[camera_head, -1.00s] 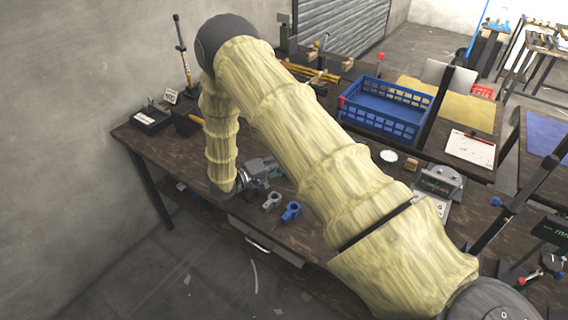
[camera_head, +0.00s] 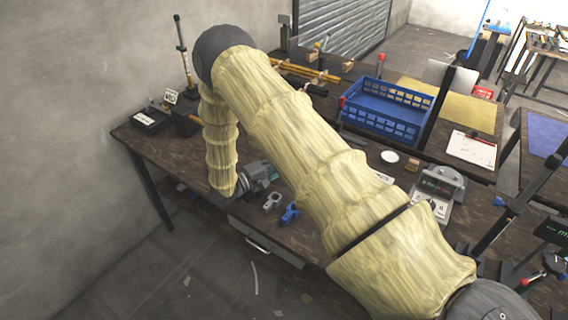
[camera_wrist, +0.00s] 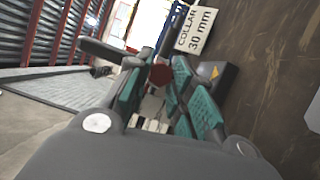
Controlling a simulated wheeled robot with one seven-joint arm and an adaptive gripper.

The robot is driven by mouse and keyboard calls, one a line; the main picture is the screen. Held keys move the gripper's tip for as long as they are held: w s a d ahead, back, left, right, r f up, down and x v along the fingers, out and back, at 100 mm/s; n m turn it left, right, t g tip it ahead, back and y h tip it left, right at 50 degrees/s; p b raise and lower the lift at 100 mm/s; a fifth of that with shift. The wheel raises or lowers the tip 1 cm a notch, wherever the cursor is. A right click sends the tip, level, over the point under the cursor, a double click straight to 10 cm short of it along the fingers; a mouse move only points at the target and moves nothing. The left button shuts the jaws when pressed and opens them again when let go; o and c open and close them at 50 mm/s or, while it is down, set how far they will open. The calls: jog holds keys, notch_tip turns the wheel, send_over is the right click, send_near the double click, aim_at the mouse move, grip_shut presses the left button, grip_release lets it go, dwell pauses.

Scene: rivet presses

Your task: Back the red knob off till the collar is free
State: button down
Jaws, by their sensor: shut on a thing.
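The red knob (camera_wrist: 161,75) shows in the wrist view between the teal-padded fingertips of my gripper (camera_wrist: 158,88), which is shut on it. A white label reading "COLLAR 30 mm" (camera_wrist: 195,31) stands just beyond the fingers. The collar itself cannot be made out clearly there. In the head view my gripper (camera_head: 258,176) is low over the front part of the bench, and the knob is hidden.
A grey ring clamp (camera_head: 271,202) and a blue one (camera_head: 290,213) lie on the dark bench (camera_head: 150,142) near my gripper. A blue crate (camera_head: 385,132) stands behind my arm. A thin upright post (camera_head: 182,50) stands at the back left.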

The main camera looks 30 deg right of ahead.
jog(key=c, duration=1.2)
grip_release()
jog(key=shift+w+a, duration=0.1)
jog(key=shift+c, duration=0.2)
jog(key=a, duration=1.2)
jog(key=shift+f, duration=0.3)
jog(key=shift+d, duration=0.1)
